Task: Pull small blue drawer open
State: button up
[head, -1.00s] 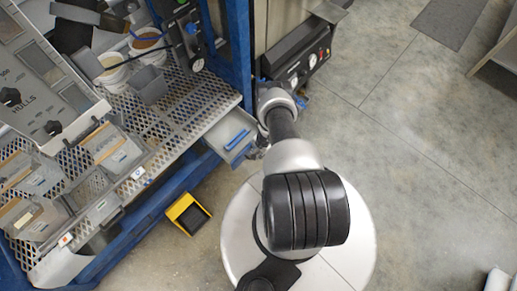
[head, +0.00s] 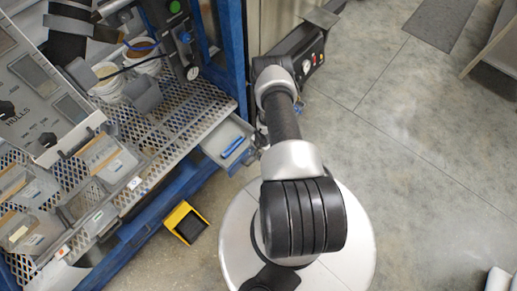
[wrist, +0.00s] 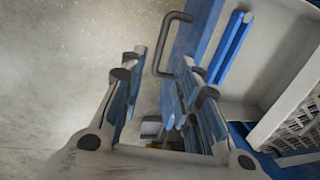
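The small drawer (head: 229,144) stands out from under the bench edge in the head view, its pale inside and a blue bar showing. In the wrist view, the drawer's blue front (wrist: 196,30) is at upper middle, with a dark grey bar handle (wrist: 163,45) on its left. My gripper (wrist: 160,58) is open in the wrist view. The handle is at its fingertips, in the gap between them; contact cannot be told. The gripper is mostly hidden by my arm in the head view. Blue bars (wrist: 231,45) lie inside the drawer.
A perforated bench (head: 185,120) on a blue frame holds white buckets (head: 108,82) and clear bins (head: 105,160). A yellow box (head: 185,222) stands on the floor below. A dark unit with a gauge (head: 305,65) lies above my arm.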

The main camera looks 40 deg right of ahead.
jog(key=shift+s+r, duration=0.2)
jog(key=shift+r, duration=0.85)
jog(key=shift+s+r, duration=0.2)
jog(key=shift+r, duration=0.8)
